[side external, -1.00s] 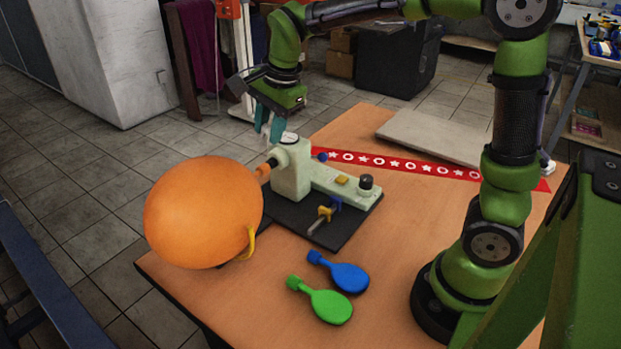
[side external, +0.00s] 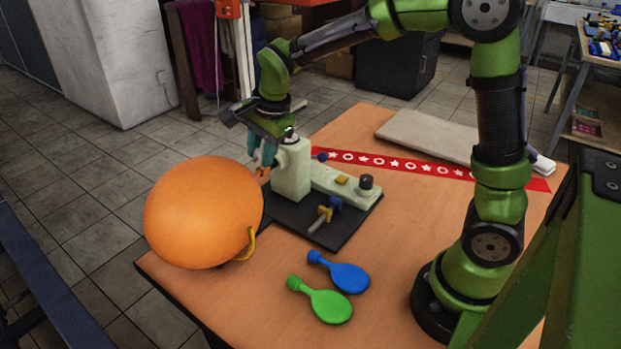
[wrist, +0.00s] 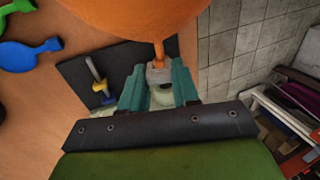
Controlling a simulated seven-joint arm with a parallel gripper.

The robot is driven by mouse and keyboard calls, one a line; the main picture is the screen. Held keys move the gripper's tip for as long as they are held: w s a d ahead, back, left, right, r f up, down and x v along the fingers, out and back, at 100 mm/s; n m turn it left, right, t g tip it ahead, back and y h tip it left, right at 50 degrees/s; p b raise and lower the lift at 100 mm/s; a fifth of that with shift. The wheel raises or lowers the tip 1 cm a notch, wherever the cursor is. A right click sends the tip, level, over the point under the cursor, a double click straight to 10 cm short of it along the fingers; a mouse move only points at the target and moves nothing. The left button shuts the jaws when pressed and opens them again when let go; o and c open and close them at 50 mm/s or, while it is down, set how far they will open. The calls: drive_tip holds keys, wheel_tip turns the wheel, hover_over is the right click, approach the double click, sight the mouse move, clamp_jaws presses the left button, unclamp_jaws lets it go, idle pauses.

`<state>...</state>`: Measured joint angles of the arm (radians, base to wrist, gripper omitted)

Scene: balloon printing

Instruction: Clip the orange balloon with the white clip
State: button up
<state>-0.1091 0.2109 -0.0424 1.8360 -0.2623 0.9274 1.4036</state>
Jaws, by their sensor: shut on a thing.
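The big orange balloon (side external: 203,212) is inflated at the left end of the pale green inflating machine (side external: 292,170). Its narrow neck (wrist: 159,49) points toward the machine's nozzle. My gripper (side external: 263,160) is pointing down at the neck, between balloon and machine. In the wrist view my teal fingers (wrist: 158,85) are shut on a small whitish-grey clip (wrist: 158,72). The clip lines up with the end of the neck and seems to touch it. I cannot tell whether it encloses the neck. In the side view the fingers hide the clip.
A blue flat balloon (side external: 343,274) and a green flat balloon (side external: 325,303) lie on the table in front. The machine stands on a black base (side external: 342,228). A red patterned strip (side external: 400,164) and a pale board (side external: 436,137) lie behind. A yellow loop (side external: 250,243) shows beside the balloon.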

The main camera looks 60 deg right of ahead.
drive_tip(key=shift+x, duration=0.8)
drive_tip(key=shift+x, duration=1.55)
idle(0.6)
drive_tip(key=o, duration=0.9)
drive_tip(key=shift+v, duration=4.5)
